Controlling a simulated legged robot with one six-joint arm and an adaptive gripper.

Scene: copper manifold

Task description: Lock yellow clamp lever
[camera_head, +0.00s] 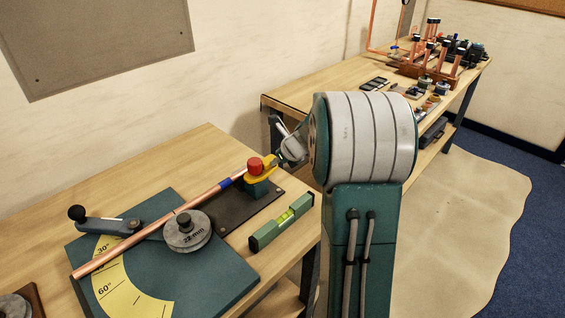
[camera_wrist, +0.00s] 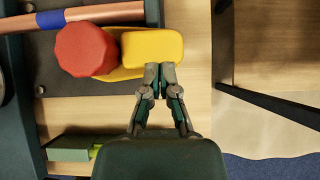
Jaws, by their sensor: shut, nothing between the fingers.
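The yellow clamp lever (camera_wrist: 152,48) lies beside a red knob (camera_wrist: 86,50) in the wrist view. In the head view the yellow lever (camera_head: 262,179) and red knob (camera_head: 255,165) sit on a teal clamp block at the right end of the bender. A copper pipe (camera_head: 150,229) with a blue band runs into the clamp. My gripper (camera_wrist: 160,70) is shut and empty, with its fingertips at the near edge of the yellow lever. They look close to or touching it; I cannot tell which. My arm partly hides the fingertips in the head view.
The bender has a teal plate (camera_head: 215,280), a grey 28 mm disc (camera_head: 187,232) and a black-knobbed handle (camera_head: 105,224). A green spirit level (camera_head: 282,222) lies near the table's right edge. A second bench (camera_head: 310,92) with copper fittings stands behind.

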